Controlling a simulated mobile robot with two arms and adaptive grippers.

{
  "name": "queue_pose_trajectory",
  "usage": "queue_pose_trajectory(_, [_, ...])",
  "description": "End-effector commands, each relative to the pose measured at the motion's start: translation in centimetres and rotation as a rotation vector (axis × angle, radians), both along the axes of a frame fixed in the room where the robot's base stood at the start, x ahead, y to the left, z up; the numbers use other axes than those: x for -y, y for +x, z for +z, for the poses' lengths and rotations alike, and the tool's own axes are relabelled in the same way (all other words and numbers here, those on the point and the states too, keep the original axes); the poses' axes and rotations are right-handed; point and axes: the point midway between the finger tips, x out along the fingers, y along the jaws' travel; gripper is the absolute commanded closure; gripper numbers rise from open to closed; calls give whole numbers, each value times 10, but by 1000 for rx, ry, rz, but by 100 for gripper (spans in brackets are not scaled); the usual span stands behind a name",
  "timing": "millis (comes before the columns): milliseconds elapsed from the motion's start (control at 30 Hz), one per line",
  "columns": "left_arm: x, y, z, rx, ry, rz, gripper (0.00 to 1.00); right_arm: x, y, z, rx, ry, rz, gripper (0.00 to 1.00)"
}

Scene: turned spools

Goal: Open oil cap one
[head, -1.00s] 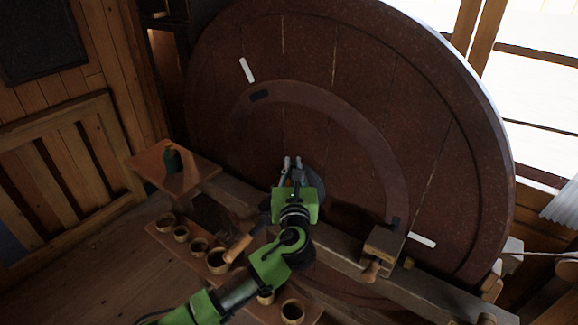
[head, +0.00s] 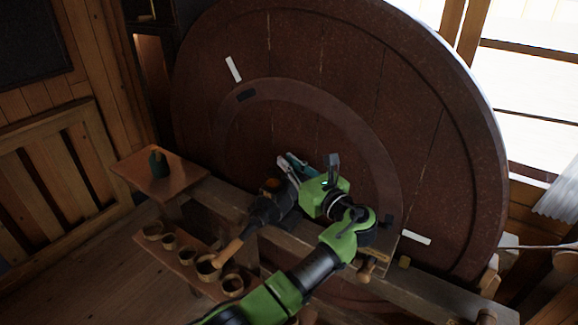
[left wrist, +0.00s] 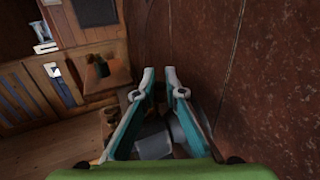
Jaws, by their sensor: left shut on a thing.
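My left gripper (head: 285,162) is in front of the big dark round wheel, its fingers pointing up and left. In the left wrist view its fingertips (left wrist: 160,76), with teal inner pads, are close together. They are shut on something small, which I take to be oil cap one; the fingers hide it. Just below the fingers in the head view is a dark metal fitting (head: 272,208) with a small orange-brown round spot on top. A grey block (left wrist: 153,141) shows between the fingers in the wrist view. My right gripper is not in view.
The wheel (head: 330,60) fills the back. A wooden beam (head: 425,281) runs along its front. A small table (head: 187,171) holds a dark green bottle (head: 158,164). Several bowls (head: 208,267) stand on a lower shelf. A wooden handle (head: 228,252) sticks out near the fitting.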

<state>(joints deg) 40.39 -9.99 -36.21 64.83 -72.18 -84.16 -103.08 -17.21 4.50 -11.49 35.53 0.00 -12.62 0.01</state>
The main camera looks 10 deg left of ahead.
Motion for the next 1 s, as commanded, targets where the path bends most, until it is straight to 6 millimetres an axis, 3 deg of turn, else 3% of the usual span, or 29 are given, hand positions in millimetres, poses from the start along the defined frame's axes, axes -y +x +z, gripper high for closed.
queue_pose_trajectory(333, [-1, 1, 2, 4, 1, 1, 100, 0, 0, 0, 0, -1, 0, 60])
queue_pose_trajectory(367, [-1, 1, 2, 4, 1, 1, 82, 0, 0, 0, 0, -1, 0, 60])
queue_pose_trajectory(400, [-1, 1, 2, 3, 0, 1, 72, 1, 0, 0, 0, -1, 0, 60])
queue_pose_trajectory(767, [0, 0, 2, 2, -1, 1, 72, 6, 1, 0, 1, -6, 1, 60])
queue_pose_trajectory(1000, [0, 1, 36, 8, -3, 1, 72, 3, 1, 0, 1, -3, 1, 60])
